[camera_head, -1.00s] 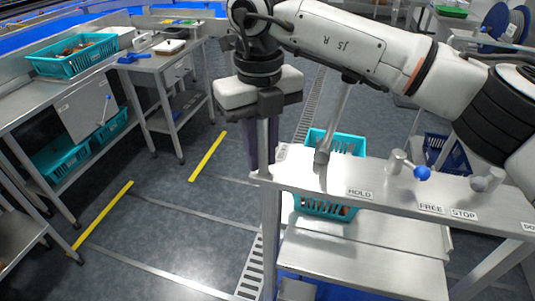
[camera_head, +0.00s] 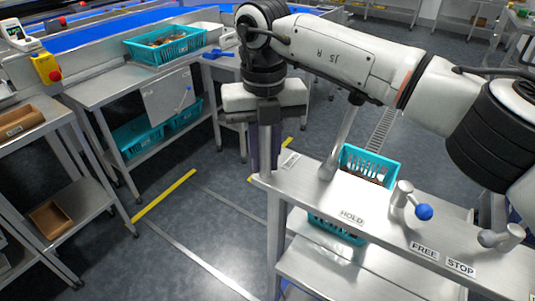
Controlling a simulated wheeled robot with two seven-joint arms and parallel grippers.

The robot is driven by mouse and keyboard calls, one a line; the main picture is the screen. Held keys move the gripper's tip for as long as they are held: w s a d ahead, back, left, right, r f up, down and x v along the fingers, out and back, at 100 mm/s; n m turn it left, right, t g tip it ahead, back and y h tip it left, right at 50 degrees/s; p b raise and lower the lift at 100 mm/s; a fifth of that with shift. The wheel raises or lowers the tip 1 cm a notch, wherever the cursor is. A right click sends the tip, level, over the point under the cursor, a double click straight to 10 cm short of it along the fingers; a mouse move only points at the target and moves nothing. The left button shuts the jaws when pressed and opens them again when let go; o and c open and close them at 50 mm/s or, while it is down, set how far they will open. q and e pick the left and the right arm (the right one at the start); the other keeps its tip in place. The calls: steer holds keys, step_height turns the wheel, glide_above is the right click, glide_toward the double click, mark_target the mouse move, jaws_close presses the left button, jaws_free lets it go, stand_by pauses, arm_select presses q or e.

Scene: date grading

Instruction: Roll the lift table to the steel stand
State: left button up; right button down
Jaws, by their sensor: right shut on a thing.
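The lift table (camera_head: 318,200) is the steel cart in the lower right, with HOLD, FREE and STOP labels on its top ledge. My right gripper (camera_head: 265,108) is shut on the upright post (camera_head: 265,145) at the ledge's left end. A lever with a blue knob (camera_head: 424,212) stands near the FREE label. A teal crate (camera_head: 372,162) sits on the table behind the ledge, partly hidden by it. Steel stands line the left side; one (camera_head: 98,92) bears a teal crate of dates (camera_head: 165,48). I cannot tell which is the task's stand. My left gripper is not in view.
Yellow floor strips (camera_head: 163,196) mark the open grey floor left of the lift table. A nearer steel stand (camera_head: 75,205) with brown trays is at the left edge. A blue conveyor (camera_head: 120,28) runs along the back.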

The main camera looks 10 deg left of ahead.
steer(key=c, duration=1.6)
jaws_free()
step_height(320, 180, up, 10)
steer(key=shift+r, duration=0.2)
